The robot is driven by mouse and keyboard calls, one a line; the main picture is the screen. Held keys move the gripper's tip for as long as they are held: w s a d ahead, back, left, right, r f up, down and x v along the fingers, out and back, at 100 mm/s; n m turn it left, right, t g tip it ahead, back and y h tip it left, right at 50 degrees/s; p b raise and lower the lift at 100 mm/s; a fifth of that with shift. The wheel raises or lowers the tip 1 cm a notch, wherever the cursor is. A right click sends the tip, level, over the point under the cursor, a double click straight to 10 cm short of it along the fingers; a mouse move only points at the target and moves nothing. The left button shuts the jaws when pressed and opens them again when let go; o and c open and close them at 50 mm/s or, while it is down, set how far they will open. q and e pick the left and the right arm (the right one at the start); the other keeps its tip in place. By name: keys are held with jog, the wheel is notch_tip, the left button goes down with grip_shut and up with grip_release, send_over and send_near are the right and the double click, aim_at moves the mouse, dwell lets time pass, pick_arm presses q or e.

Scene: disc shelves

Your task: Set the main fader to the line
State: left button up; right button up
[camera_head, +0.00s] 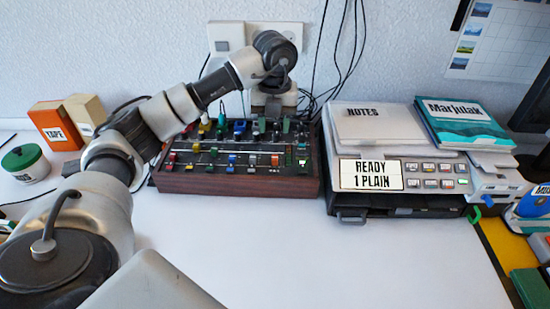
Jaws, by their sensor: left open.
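A mixer (236,183) with wooden sides and a dark panel stands at the back of the white desk. Its panel carries rows of coloured knobs and several coloured fader caps. A pale fader cap (302,163) is at the panel's right end; I cannot tell whether it is the main fader, and a line beside it is too small to make out. My left arm reaches across from the left and bends down behind the mixer's upper right part. My left gripper (274,116) is over the back of the panel, open, with its fingertips small and partly lost among the knobs. My right gripper is not in view.
A printer (405,207) showing "READY 1 PLAIN" stands to the right, with NOTES (377,124) and a teal Marjulak pack (463,124) on top. A tape box (56,126) and a green-lidded tub (25,163) are at left. The desk in front is clear.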

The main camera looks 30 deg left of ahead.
aim_at(275, 158)
pick_arm(q)
notch_tip(275, 158, down, 10)
jog(key=shift+d+r, duration=0.1)
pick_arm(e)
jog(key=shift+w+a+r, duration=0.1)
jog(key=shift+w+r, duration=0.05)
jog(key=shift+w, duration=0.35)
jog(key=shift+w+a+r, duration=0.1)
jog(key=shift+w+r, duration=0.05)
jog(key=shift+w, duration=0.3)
pick_arm(q)
grip_shut()
